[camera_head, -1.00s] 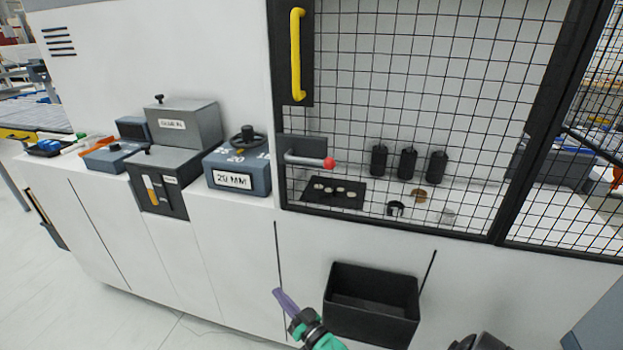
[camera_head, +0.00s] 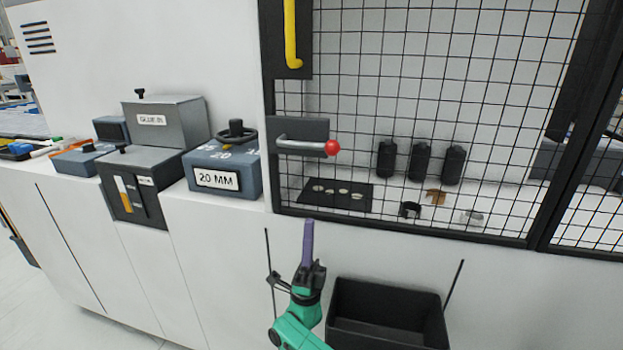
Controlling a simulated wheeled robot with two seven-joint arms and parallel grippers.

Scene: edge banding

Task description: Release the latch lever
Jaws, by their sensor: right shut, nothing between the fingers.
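The latch lever (camera_head: 300,145) is a grey horizontal bar with a red ball (camera_head: 332,147) at its right end. It sits on a dark plate (camera_head: 312,128) at the lower left of the mesh door (camera_head: 430,85). My right gripper (camera_head: 308,226) has purple fingers pointing up. It is shut and empty, and shows below the lever, in front of the cabinet's white front and apart from the lever. My left gripper is out of view.
A yellow handle (camera_head: 290,38) is on the door frame above the lever. A blue 20 MM box (camera_head: 222,170) with a handwheel stands to the left, beside a grey glue box (camera_head: 165,122). A black bin (camera_head: 388,312) hangs on the front, right of my gripper.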

